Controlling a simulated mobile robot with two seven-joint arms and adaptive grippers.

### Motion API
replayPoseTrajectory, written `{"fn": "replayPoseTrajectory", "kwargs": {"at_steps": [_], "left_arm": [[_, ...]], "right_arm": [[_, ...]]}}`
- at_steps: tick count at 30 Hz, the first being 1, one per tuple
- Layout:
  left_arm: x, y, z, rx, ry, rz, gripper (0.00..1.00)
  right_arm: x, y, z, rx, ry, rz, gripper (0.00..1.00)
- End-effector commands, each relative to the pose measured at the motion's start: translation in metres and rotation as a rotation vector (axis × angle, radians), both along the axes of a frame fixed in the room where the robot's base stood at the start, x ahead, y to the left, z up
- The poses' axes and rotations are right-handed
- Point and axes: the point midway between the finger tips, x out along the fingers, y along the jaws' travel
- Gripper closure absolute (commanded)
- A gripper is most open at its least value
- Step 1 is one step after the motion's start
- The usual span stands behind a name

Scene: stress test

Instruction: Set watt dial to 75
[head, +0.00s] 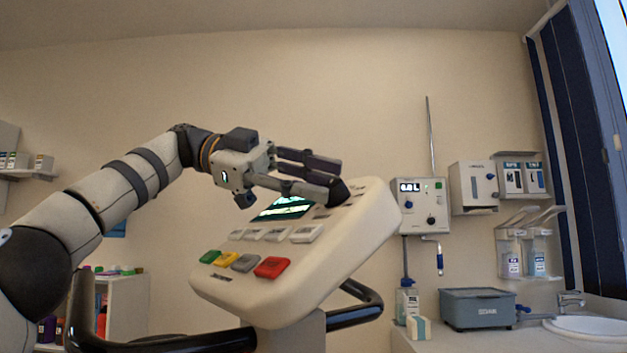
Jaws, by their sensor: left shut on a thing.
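The stress test console (270,292) is a tilted cream panel with a green-lit screen (283,207), grey keys and a row of green, yellow, grey and red buttons. The watt dial (341,191) is a dark knob near the panel's upper right. My left gripper (334,178) reaches over the screen from the left, its dark fingers shut on the dial. The fingers cover part of the screen and the dial. The dial's setting and the screen's figures are too small to read. My right gripper is not in view.
A dark handlebar (362,305) curves around the console's base. Behind are a wall unit (421,205) with a display, dispensers, a grey box (478,309) on a counter and a sink (590,327). A white shelf (125,300) stands at the left.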

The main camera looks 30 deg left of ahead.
Motion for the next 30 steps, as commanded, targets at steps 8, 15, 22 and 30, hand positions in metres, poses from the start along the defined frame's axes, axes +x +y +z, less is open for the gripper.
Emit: {"fn": "replayPoseTrajectory", "kwargs": {"at_steps": [8, 15, 22, 30], "left_arm": [[0.0027, -0.0001, -0.0061, 0.010, 0.013, 0.000, 0.98], [0.0021, -0.0002, -0.0045, 0.007, 0.010, -0.001, 0.50], [0.0011, 0.0000, -0.0025, 0.004, 0.006, 0.000, 0.50], [-0.0012, 0.0008, -0.0022, -0.024, 0.011, 0.034, 0.50]], "right_arm": [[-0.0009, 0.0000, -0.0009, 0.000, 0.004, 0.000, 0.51], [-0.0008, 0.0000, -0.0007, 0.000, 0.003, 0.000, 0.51], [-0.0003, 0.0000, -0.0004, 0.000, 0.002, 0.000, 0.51], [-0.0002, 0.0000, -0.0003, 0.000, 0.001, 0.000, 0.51]]}}
